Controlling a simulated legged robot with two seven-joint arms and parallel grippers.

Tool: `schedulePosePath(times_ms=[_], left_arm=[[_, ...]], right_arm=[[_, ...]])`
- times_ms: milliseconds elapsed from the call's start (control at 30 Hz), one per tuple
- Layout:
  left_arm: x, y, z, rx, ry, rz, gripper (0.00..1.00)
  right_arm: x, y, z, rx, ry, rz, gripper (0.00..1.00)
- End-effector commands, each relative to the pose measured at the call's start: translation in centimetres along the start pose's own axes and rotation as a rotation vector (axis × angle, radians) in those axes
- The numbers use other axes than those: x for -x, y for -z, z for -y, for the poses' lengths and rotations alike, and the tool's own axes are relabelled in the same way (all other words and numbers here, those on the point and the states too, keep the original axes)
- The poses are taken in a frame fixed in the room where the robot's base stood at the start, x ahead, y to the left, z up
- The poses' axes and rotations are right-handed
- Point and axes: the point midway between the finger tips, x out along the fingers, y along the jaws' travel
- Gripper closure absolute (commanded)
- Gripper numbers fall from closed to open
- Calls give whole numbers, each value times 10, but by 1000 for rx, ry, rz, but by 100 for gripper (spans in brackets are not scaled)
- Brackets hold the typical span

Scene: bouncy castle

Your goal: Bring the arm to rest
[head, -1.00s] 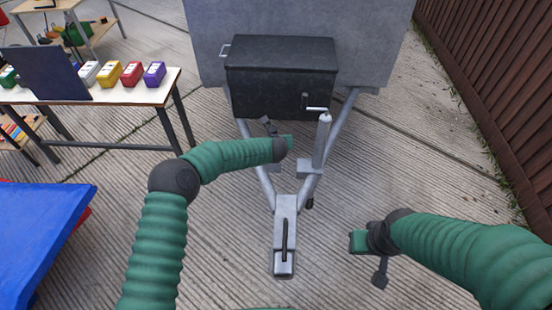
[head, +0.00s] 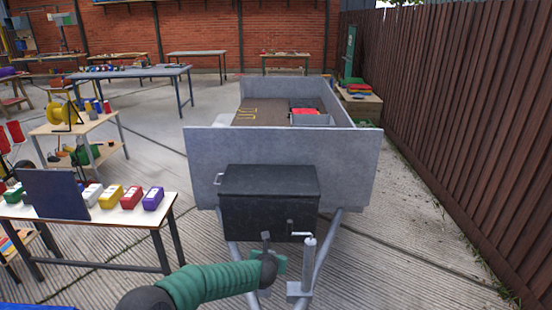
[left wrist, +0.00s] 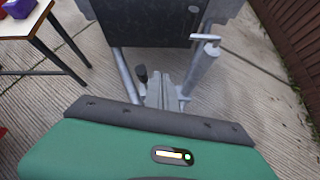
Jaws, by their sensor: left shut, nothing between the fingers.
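My left arm reaches in from the bottom of the head view, with its green sleeve bent forward. My left gripper (head: 270,258) is shut and empty, held in front of the black box on the trailer's drawbar. It looks apart from the box, though the gap is hard to judge. In the left wrist view, the green wrist housing (left wrist: 150,155) fills the bottom, with the drawbar ahead. My right arm and gripper are outside both current views.
A grey trailer (head: 280,145) carries a black box (head: 268,200) and a jockey-wheel post (head: 308,262). A table (head: 95,217) with coloured boxes stands at left. A brown fence (head: 450,120) lines the right. Paving between trailer and fence is clear.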

Motion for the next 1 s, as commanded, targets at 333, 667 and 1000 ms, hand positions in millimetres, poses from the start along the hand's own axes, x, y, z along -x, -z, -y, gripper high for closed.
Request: schedulePosePath(times_ms=[333, 667, 1000], left_arm=[[230, 82, -39, -2089, 440, 32, 100], [373, 208, -106, -2737, 967, 22, 100], [378, 214, -108, -2760, 998, 30, 100]], right_arm=[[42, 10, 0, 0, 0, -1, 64], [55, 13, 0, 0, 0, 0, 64], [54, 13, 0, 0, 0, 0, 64]])
